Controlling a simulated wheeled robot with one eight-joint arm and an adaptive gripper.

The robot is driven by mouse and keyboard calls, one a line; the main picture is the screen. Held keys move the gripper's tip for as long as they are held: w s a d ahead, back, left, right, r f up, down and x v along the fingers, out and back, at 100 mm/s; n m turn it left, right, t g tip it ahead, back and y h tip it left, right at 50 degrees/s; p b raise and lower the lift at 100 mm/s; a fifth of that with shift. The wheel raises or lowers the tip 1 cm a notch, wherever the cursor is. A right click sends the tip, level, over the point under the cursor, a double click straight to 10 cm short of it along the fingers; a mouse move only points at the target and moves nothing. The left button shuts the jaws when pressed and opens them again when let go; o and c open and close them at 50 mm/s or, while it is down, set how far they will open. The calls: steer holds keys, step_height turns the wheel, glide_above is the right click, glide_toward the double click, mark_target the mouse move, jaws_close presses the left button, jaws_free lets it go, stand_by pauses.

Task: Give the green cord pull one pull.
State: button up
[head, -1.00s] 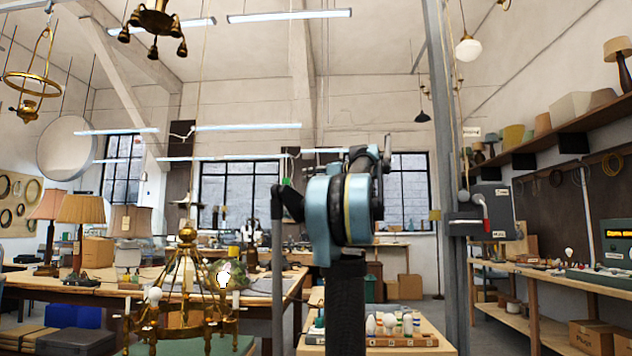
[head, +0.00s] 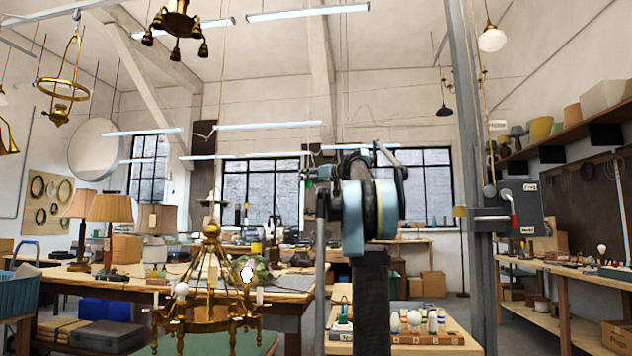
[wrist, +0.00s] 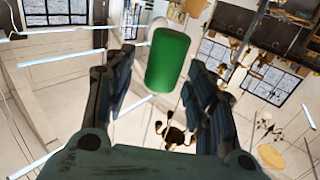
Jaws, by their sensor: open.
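The green cord pull (wrist: 168,60) is a plain green cylinder in the wrist view, slightly tilted in the picture. My gripper (wrist: 158,68) is open, with one dark finger on each side of the pull's lower part. The pull appears between or just beyond the fingertips; I cannot tell the exact depth. Gaps show on both sides, and neither finger visibly grips it. In the head view my blue arm joint stands in the middle and largely hides the gripper; the pull is not clear there.
A grey post (head: 474,180) with a switch box (head: 519,207) rises to the right. A small bench with bulbs (head: 405,343) is low in front. A long table with lamps (head: 110,208) lies left.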

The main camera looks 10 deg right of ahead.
steer(key=shift+w+a, duration=0.35)
steer(key=shift+w, duration=0.1)
steer(key=c, duration=1.1)
